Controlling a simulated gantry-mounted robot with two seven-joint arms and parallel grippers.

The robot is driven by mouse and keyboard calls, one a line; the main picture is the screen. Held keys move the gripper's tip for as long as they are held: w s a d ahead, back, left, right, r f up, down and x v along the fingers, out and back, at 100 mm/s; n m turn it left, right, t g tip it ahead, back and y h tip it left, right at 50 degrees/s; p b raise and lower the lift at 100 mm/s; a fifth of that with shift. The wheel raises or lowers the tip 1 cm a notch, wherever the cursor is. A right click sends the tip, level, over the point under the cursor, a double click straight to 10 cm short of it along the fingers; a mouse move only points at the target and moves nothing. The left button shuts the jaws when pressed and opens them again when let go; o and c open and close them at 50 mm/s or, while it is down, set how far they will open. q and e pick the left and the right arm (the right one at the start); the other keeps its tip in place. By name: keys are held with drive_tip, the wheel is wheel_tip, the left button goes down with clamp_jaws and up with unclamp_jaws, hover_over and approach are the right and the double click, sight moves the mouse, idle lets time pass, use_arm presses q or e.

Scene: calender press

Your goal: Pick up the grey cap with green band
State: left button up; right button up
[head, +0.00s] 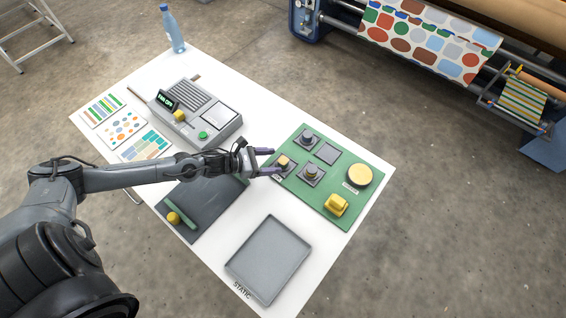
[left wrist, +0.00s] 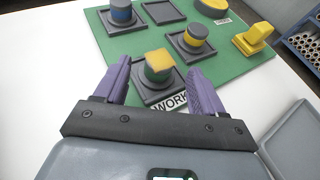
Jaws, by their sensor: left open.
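A small cap (left wrist: 158,70) with a yellowish block-like top and a greenish band below it stands in a dark square holder (left wrist: 150,92) by the WORK label; it appears to be the green-banded cap. In the head view this cap (head: 284,161) is at the left edge of the green board (head: 320,205). My left gripper (head: 267,161) is open, with its purple fingers pointing at the cap. In the left wrist view its fingertips (left wrist: 159,68) lie to either side of the cap; contact is not visible. My right gripper is out of view.
A blue-banded cap (left wrist: 121,14) and a yellow-banded cap (left wrist: 195,38) stand in neighbouring holders; another holder (head: 327,153) is empty. A yellow disc (head: 359,175) and yellow block (head: 336,205) are on the board. A grey tray (head: 268,260) and a console (head: 215,115) flank my arm.

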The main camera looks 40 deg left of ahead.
sight(285, 160)
use_arm(q)
drive_tip(key=x, duration=0.4)
drive_tip(key=shift+w+d+f, duration=0.15)
drive_tip(key=shift+w+d, duration=0.05)
drive_tip(key=shift+w, duration=0.15)
drive_tip(key=c, duration=1.1)
drive_tip(key=shift+c, duration=0.2)
